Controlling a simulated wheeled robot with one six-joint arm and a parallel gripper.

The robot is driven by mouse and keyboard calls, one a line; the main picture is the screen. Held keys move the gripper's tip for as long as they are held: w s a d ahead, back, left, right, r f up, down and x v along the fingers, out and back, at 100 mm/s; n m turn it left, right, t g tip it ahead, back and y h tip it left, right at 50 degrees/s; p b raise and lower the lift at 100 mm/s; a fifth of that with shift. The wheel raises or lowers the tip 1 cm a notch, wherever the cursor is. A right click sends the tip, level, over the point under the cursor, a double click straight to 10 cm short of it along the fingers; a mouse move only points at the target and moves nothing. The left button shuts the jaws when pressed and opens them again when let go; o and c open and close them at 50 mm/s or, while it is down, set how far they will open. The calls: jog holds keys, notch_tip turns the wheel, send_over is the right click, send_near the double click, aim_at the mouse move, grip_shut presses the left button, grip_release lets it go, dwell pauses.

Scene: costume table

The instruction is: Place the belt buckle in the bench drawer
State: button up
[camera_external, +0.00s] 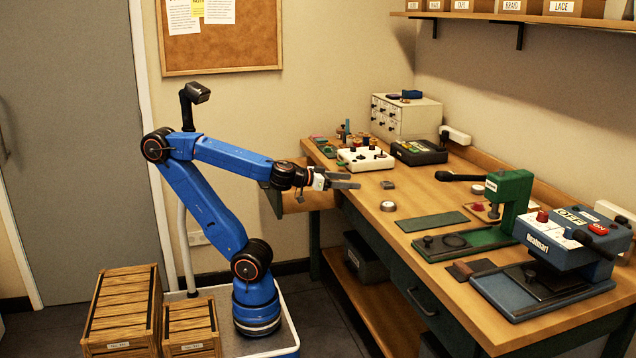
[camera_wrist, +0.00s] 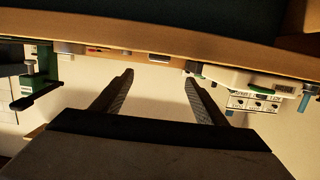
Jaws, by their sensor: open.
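My gripper (camera_external: 352,181) is open and empty, held level at the left edge of the bench. Its two fingers also show in the wrist view (camera_wrist: 159,78), spread apart with nothing between them. A small dark grey square piece (camera_external: 387,185) lies on the bench top just beyond the fingertips; it may be the belt buckle, but it is too small to be sure. The bench front has a dark green drawer (camera_external: 405,285) with a curved handle, which looks shut. A wooden drawer-like part (camera_external: 303,202) juts out at the bench's far left end, partly behind my arm.
A round silver-rimmed tin (camera_external: 388,206) lies near the small grey piece. A white control box (camera_external: 366,160) and a small drawer cabinet (camera_external: 406,116) stand behind. A green press (camera_external: 508,198) and a blue heat press (camera_external: 566,250) fill the right side. A green mat (camera_external: 432,222) lies between.

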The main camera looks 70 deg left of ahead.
jog(key=shift+s+r, duration=0.15)
jog(key=shift+s, duration=0.5)
jog(key=shift+s+r, duration=0.15)
jog(key=shift+s, duration=0.5)
jog(key=shift+r, duration=0.1)
jog(key=d+r+m+h, duration=0.2)
jog(key=d+h, duration=0.2)
jog(key=d, duration=0.1)
notch_tip(320, 180, down, 7)
jog(key=s+d+m+g+h, duration=0.1)
jog(key=s+m+g+h, duration=0.1)
jog(key=g, duration=0.2)
jog(key=s+a+f+n+g+y, duration=0.1)
jog(key=s+a+f+g+y, duration=0.1)
jog(key=s+a+f+g, duration=0.2)
notch_tip(320, 180, down, 4)
jog(key=shift+s+a+r+n+y, duration=0.1)
jog(key=shift+s+a+n+y, duration=0.25)
jog(key=shift+a, duration=0.3)
jog(key=s+a+f+g+y, duration=0.1)
jog(key=a, duration=0.1)
jog(key=s+a+f+n+g+y, duration=0.1)
jog(key=s+a, duration=0.1)
jog(key=a, duration=0.1)
jog(key=s+a+f+n+g+y, duration=0.1)
jog(key=s+a+f, duration=0.1)
jog(key=shift+s+a+f, duration=0.1)
jog(key=shift+s+a, duration=0.15)
jog(key=shift+a, duration=0.05)
jog(key=shift+c, duration=1.2)
